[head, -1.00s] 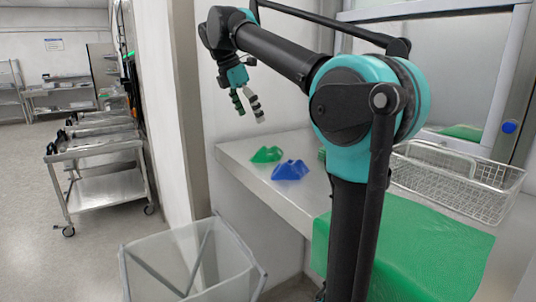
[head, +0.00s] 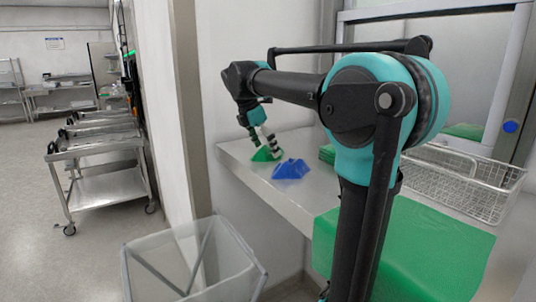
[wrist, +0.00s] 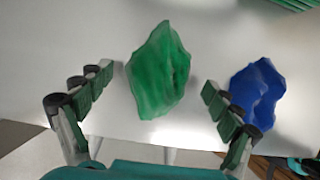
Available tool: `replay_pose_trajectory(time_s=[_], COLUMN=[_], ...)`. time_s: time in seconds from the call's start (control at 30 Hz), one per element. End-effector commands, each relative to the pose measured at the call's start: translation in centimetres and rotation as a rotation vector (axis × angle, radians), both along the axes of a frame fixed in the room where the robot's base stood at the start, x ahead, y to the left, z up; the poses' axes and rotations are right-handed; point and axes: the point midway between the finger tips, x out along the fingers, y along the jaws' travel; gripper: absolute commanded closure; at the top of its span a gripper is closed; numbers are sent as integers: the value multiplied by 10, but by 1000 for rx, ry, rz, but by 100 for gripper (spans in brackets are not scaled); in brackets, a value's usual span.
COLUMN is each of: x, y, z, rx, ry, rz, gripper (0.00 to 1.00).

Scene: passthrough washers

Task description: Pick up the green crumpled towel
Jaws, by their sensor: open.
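The green crumpled towel (head: 266,154) lies on the metal counter, to the left of a blue crumpled towel (head: 291,169). In the wrist view the green towel (wrist: 158,70) sits between my open fingers and a little beyond their tips. My gripper (head: 262,145) is just above the green towel in the head view and partly covers it. In the wrist view my gripper (wrist: 158,88) is open and empty, its right fingers close to the blue towel (wrist: 257,90). I cannot tell whether a finger touches the green towel.
The metal counter (head: 240,158) has a wire basket (head: 480,185) at the right and a green sheet (head: 420,245) over its front. A stack of green cloths (head: 327,153) lies behind my arm. A clear-sided bin (head: 190,265) stands below. Steel carts (head: 100,165) stand at left.

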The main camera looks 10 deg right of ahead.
Motion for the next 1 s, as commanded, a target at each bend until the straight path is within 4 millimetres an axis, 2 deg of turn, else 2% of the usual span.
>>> replay_pose_trajectory(time_s=[0.27,0.73,1.0], x=[1,1,1], y=[-1,-1,-1], z=[-3,-3,-1], rx=[0,0,0], ry=[0,0,0], rz=[0,0,0], gripper=[9,67,67])
